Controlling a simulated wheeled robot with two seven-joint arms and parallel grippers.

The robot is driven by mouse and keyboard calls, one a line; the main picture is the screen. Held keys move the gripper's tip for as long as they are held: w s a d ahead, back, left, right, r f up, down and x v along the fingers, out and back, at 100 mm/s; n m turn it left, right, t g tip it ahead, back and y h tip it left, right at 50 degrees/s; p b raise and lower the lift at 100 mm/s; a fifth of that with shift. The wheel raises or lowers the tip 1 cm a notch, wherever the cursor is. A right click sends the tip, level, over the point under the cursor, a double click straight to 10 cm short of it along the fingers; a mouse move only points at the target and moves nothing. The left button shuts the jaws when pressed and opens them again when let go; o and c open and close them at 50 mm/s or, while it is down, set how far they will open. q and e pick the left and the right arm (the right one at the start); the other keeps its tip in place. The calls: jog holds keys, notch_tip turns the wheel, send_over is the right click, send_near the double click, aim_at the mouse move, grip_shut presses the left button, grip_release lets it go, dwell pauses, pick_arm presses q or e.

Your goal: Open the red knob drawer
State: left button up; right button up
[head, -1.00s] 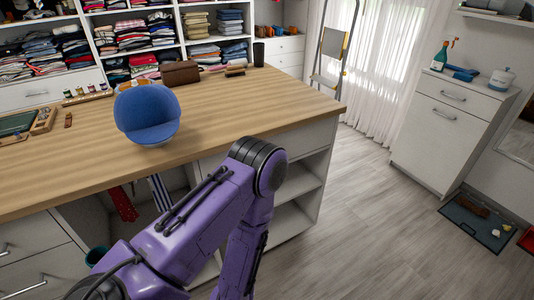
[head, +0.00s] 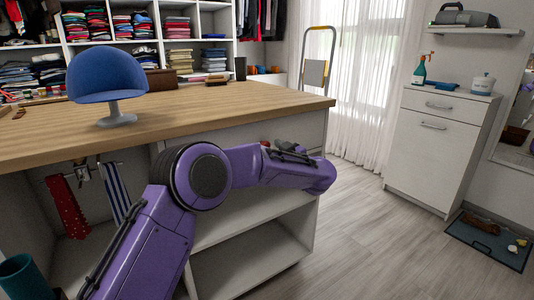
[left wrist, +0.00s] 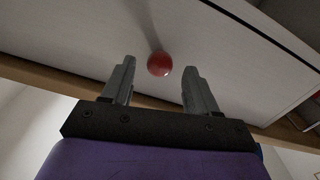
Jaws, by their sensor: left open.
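The red round knob (left wrist: 159,64) sits on a white drawer front (left wrist: 225,55) in the left wrist view. My left gripper (left wrist: 160,72) is open, with one grey finger on each side of the knob. The knob appears between the fingertips, and I see gaps to both fingers; whether it lies fully between them in depth I cannot tell. In the head view, the drawer front (head: 240,134) is under the wooden counter top, and my purple left arm covers part of it. The fingers are mostly hidden there. My right gripper is not in view.
Open white shelves (head: 245,262) lie below the drawer. A white cabinet (head: 437,150) stands at the right, with clear floor (head: 370,240) between.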

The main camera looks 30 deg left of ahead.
aim_at(267, 146)
pick_arm(q)
jog(key=x, duration=0.3)
jog(key=shift+w+a, duration=0.1)
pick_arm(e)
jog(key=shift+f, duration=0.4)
pick_arm(q)
jog(key=shift+c, duration=0.2)
